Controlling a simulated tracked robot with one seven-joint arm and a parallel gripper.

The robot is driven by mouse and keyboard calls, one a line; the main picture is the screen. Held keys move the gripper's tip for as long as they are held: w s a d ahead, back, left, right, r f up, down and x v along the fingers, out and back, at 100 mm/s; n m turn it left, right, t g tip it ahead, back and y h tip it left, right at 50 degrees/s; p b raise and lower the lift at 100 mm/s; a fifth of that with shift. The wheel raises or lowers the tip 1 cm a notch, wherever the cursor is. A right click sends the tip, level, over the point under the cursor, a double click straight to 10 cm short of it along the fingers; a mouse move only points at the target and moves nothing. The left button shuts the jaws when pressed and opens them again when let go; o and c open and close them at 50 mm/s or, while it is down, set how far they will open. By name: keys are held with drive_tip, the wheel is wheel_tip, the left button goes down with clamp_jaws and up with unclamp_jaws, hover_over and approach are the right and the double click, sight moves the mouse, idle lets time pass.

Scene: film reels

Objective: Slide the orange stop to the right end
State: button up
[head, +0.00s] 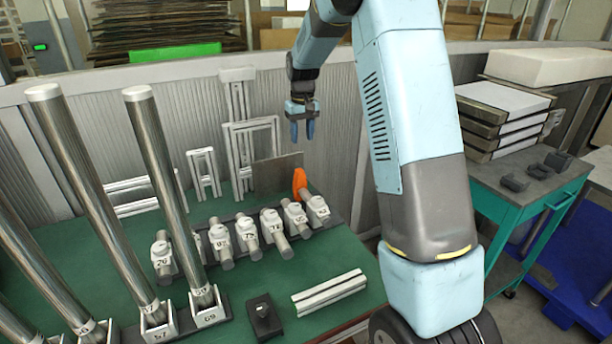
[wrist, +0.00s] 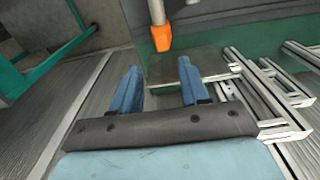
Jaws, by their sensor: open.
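The orange stop (head: 299,182) stands at the back right end of a row of numbered white-and-metal pieces on the green table. In the wrist view the orange stop (wrist: 162,38) shows near the top, beyond my fingertips, with a metal rod joined to it. My gripper (head: 302,128) hangs above and behind the stop in the head view, near the grey panelled wall. In the wrist view my gripper (wrist: 160,85) has its two blue fingers apart with nothing between them. The stop is clear of both fingers.
A dark flat plate (wrist: 192,66) stands close to my fingers. White aluminium frames (head: 250,135) stand along the table's back. Tall metal cylinders (head: 165,180) rise at the left. A white grooved bar (head: 328,292) and a small black block (head: 264,316) lie at the front.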

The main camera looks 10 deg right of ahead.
sight(300, 170)
drive_tip(key=f, duration=0.5)
drive_tip(key=w+f, duration=0.1)
drive_tip(key=f, duration=0.5)
drive_tip(key=w+f, duration=0.1)
drive_tip(key=f, duration=0.4)
drive_tip(key=shift+w+a+f, duration=0.1)
drive_tip(key=shift+a+f, duration=0.1)
drive_tip(key=shift+f, duration=0.2)
drive_tip(key=shift+c, duration=0.2)
clamp_jaws()
